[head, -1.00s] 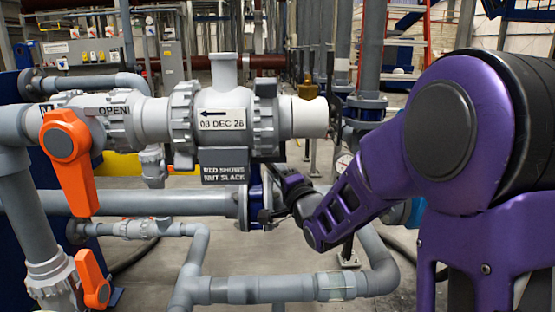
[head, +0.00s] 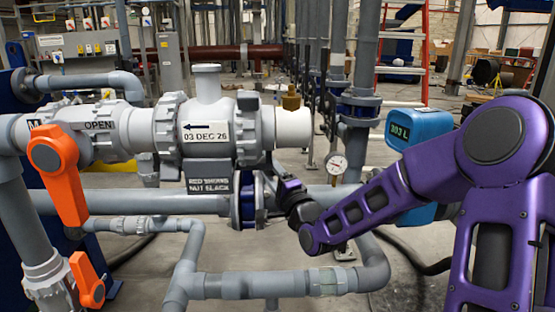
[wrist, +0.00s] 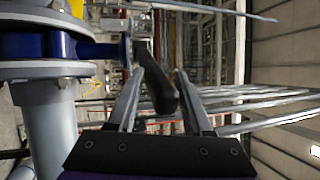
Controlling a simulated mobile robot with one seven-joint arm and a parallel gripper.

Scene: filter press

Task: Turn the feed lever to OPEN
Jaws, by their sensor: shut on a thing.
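A dark lever (wrist: 155,82) sits between the fingers of my gripper (wrist: 158,80) in the wrist view, beside a blue valve body (wrist: 40,46) between grey flanges. My gripper is shut on this lever. In the head view my gripper (head: 272,190) is at the blue valve (head: 247,197) in the grey pipe, below the check valve. The lever and fingertips are too small and partly hidden there to tell the lever's angle. No OPEN mark shows at this lever.
An orange handle (head: 60,172) hangs by an OPEN label at left, with a smaller orange handle (head: 88,280) below. A grey check valve (head: 208,130) stands above my gripper. A dial gauge (head: 336,164) and a blue meter (head: 418,128) reading 303 L are to the right.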

